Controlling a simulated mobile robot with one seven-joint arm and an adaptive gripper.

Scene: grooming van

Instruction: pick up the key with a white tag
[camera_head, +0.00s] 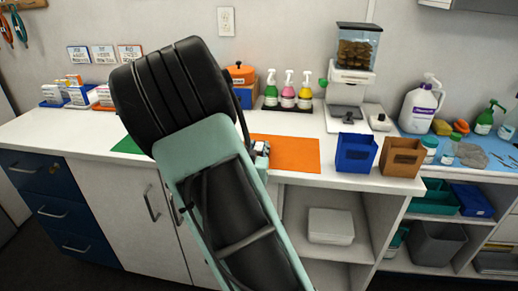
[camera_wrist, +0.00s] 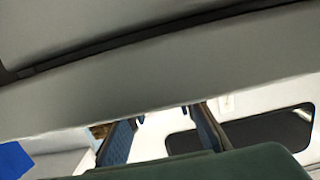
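I cannot make out a key with a white tag in either view. My arm covers the middle of the counter in the head view and may hide it. In the wrist view my gripper (camera_wrist: 166,113) shows as two separate fingers with a gap between them and nothing held. The wrist camera looks past them at wall and ceiling surfaces. In the head view the gripper is largely hidden behind my arm. A small grey-blue item (camera_head: 262,149) shows at the arm's right edge, beside the orange mat (camera_head: 293,153); I cannot tell what it is.
A green mat (camera_head: 127,146) shows left of my arm. Blue (camera_head: 355,153) and brown (camera_head: 401,157) bins stand at the counter's front right. Pump bottles (camera_head: 288,92), an orange pot (camera_head: 241,74) and a dispenser (camera_head: 352,62) stand at the back. The left counter front (camera_head: 60,130) is clear.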

